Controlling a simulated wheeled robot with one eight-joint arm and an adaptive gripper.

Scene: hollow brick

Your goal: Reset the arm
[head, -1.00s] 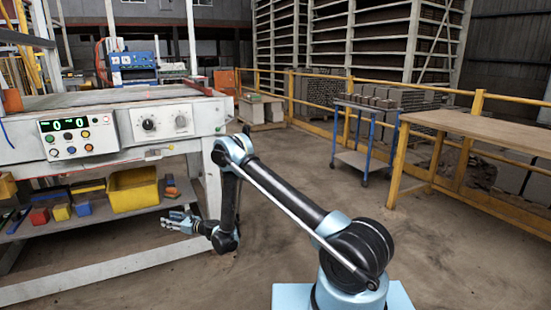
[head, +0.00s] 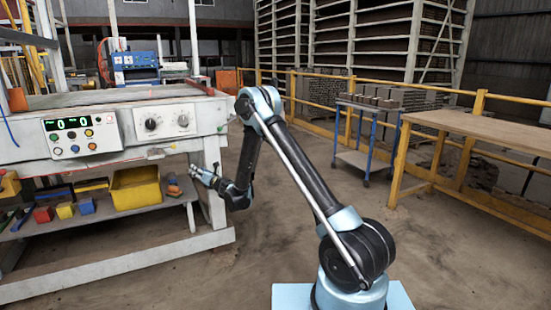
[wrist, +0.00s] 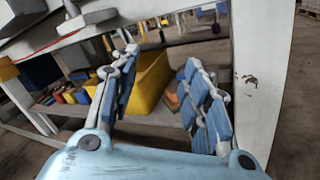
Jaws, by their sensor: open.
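My gripper (head: 194,172) is at the end of my bent arm, in front of the right leg of the white machine table (head: 205,115). In the wrist view its two blue-padded fingers (wrist: 160,95) are spread apart with nothing between them. Beyond them shows the yellow bin (wrist: 152,80) on the lower shelf. The gripper does not appear to touch the shelf or the leg, though the exact gap is hard to tell.
Coloured blocks (head: 65,210) and the yellow bin (head: 135,188) are on the lower shelf. A control panel (head: 82,137) is on the table's front. A blue-framed cart (head: 364,160) and a wooden-topped bench (head: 490,128) stand to the right. Open floor lies between.

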